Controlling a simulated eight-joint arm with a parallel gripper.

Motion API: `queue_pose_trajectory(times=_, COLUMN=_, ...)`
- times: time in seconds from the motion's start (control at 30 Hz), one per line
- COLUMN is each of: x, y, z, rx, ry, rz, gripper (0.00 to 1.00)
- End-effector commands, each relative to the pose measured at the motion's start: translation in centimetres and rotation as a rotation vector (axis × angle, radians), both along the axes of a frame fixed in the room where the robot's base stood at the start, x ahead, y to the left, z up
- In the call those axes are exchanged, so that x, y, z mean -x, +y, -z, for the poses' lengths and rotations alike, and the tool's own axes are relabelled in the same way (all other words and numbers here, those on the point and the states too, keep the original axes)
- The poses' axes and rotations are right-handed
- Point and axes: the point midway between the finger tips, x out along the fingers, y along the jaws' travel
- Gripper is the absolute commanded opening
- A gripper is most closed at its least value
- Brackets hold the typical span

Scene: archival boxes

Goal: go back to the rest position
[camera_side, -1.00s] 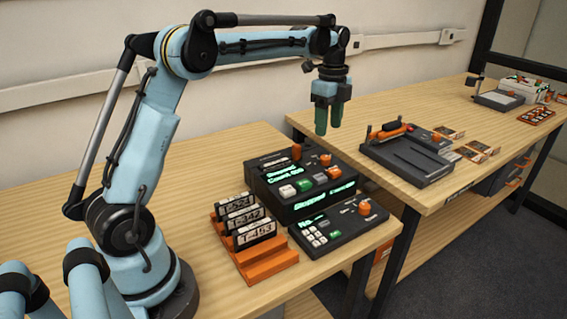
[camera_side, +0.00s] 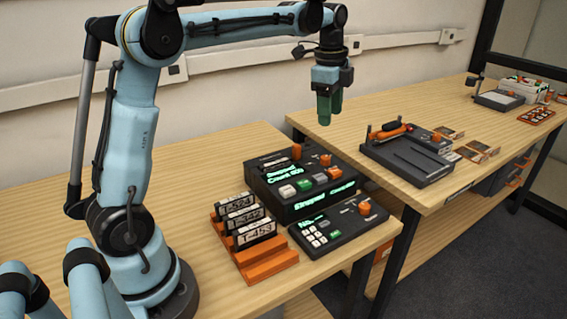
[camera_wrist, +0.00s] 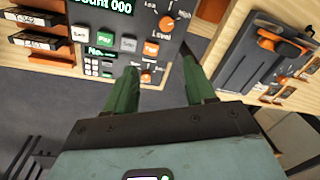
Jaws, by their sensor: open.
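My gripper (camera_side: 329,108) hangs pointing down in the air above the dark tape deck console (camera_side: 290,185), with nothing in it. In the wrist view its two green fingers (camera_wrist: 163,88) stand apart, with the console's panel (camera_wrist: 128,22) beyond them. My arm is raised, with the upper link upright and the forearm reaching right. No rest marker shows in these views.
An orange rack (camera_side: 268,262) holds several labelled cassettes (camera_side: 254,231) left of the console. A small keypad unit (camera_side: 338,229) lies in front of it. A second table to the right carries a grey device (camera_side: 408,163). The air around my gripper looks clear.

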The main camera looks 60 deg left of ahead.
Motion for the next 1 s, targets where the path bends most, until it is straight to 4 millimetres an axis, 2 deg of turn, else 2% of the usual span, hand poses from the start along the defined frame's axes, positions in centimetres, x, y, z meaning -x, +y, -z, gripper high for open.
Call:
queue_pose_trajectory(times=0.2, x=4.0, y=-3.3, z=-0.7, rx=0.025, ry=-0.132, rz=-0.255, gripper=0.55)
queue_pose_trajectory(times=0.37, x=7.0, y=-5.4, z=-0.1, rx=0.074, ry=-0.227, rz=-0.442, gripper=0.55)
queue_pose_trajectory(times=0.57, x=11.1, y=-7.6, z=1.7, rx=0.169, ry=-0.34, rz=-0.671, gripper=0.55)
queue_pose_trajectory(times=0.7, x=13.8, y=-8.8, z=3.7, rx=0.256, ry=-0.406, rz=-0.823, gripper=0.55)
queue_pose_trajectory(times=0.83, x=15.6, y=-9.6, z=5.5, rx=0.333, ry=-0.45, rz=-0.937, gripper=0.55)
queue_pose_trajectory(times=1.0, x=16.9, y=-10.2, z=6.9, rx=0.396, ry=-0.478, rz=-1.023, gripper=0.55)
